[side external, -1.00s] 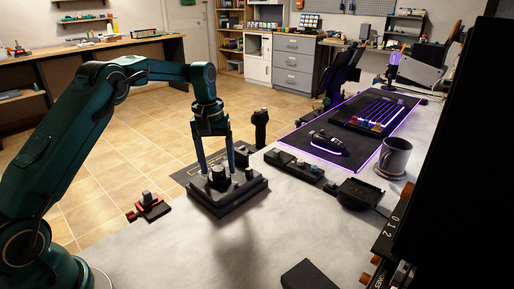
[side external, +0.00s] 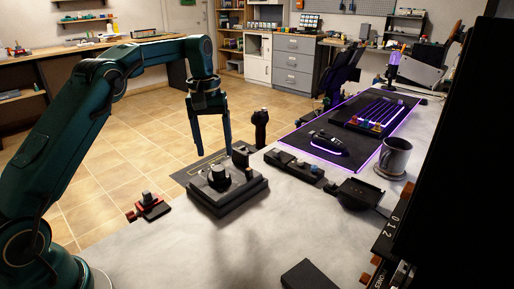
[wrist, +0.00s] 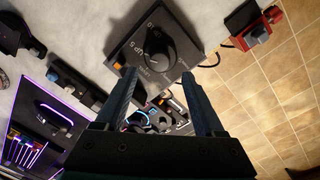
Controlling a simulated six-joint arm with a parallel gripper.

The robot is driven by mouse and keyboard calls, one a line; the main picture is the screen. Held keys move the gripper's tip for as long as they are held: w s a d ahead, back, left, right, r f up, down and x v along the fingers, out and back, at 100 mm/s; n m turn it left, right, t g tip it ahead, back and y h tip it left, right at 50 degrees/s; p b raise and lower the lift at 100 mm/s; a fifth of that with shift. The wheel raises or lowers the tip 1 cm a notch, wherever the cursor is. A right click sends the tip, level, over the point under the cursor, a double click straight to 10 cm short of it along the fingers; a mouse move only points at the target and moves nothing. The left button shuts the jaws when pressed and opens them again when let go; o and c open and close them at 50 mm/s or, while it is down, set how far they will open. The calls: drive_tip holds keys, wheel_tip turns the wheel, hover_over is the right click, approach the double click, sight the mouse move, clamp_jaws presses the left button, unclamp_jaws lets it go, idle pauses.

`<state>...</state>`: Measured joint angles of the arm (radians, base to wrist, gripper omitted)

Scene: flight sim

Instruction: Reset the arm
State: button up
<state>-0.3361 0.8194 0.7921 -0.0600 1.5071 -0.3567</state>
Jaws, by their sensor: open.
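My gripper (side external: 211,148) is open and empty. It hangs with its fingers pointing down, above and behind the black control box with a round knob (side external: 228,190) on the grey desk. In the wrist view my two fingers (wrist: 170,95) are spread wide apart, and the box's black knob (wrist: 153,50) lies beyond their tips, apart from them. The knob has a printed panel around it and an orange mark at the box's edge.
A red-based switch (side external: 150,206) lies left of the box. A joystick (side external: 261,130) stands behind it.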

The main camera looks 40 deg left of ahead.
drive_tip(key=s+d+r+m+t, duration=0.1)
drive_tip(key=s+d+r+t, duration=0.1)
drive_tip(key=s+d+r, duration=0.3)
drive_tip(key=s+d+r+m+t, duration=0.1)
drive_tip(key=s+d+r+m, duration=0.15)
drive_tip(key=r, duration=0.55)
drive_tip(key=s+d+f+m+t, duration=0.1)
drive_tip(key=s+d+f+m, duration=0.1)
drive_tip(key=s+f, duration=0.2)
drive_tip(key=s+d+f+m+t, duration=0.1)
drive_tip(key=s+f, duration=0.4)
drive_tip(key=s, duration=0.5)
drive_tip(key=shift+s+d+m+y, duration=0.25)
drive_tip(key=shift+d+m, duration=0.25)
drive_tip(key=shift+m, duration=0.25)
